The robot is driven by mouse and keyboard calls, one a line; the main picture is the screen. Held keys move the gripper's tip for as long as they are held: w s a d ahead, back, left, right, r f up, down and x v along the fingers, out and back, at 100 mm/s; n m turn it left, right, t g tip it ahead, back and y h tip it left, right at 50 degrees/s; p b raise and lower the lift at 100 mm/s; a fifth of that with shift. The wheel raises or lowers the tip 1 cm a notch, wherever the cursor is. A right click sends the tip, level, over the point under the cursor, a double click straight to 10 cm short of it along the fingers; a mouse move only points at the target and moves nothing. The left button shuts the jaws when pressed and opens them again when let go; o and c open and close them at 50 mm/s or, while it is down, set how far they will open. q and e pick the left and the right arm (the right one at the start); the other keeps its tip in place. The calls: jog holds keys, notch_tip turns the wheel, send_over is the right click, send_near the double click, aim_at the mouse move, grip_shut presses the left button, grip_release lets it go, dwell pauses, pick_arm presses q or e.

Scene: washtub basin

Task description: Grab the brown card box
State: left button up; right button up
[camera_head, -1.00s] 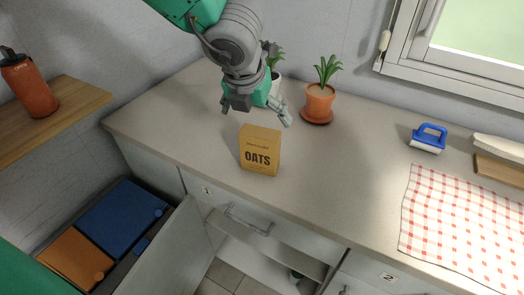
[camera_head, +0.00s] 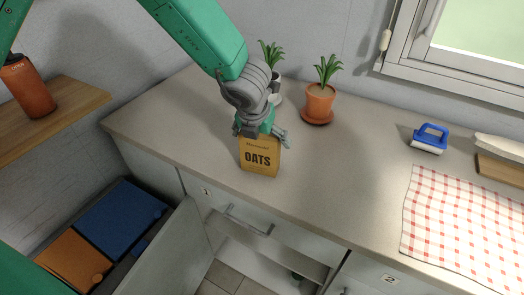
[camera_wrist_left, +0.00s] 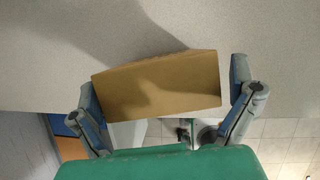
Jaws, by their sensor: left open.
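The brown card box (camera_head: 259,158), labelled OATS, stands upright on the counter near its front edge. My left gripper (camera_head: 261,134) is over the top of the box in the head view and hides its upper part. In the left wrist view the box (camera_wrist_left: 160,88) lies between the two spread fingers (camera_wrist_left: 170,108), one to each side. A gap shows at the right finger; the left finger is very close to the box, and I cannot tell if it touches. My right gripper is not in view.
Potted plants (camera_head: 319,100) stand behind the gripper. A blue-handled brush (camera_head: 429,138) and a checkered cloth (camera_head: 460,225) lie to the right. An open drawer with blue and orange bins (camera_head: 122,216) is at lower left. An orange bottle (camera_head: 29,87) stands on a wooden shelf (camera_head: 55,122).

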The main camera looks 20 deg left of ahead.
pick_arm(q)
jog(key=shift+a, duration=0.2)
jog(key=c, duration=0.8)
jog(key=shift+s+a, duration=0.1)
jog(key=shift+c, duration=0.2)
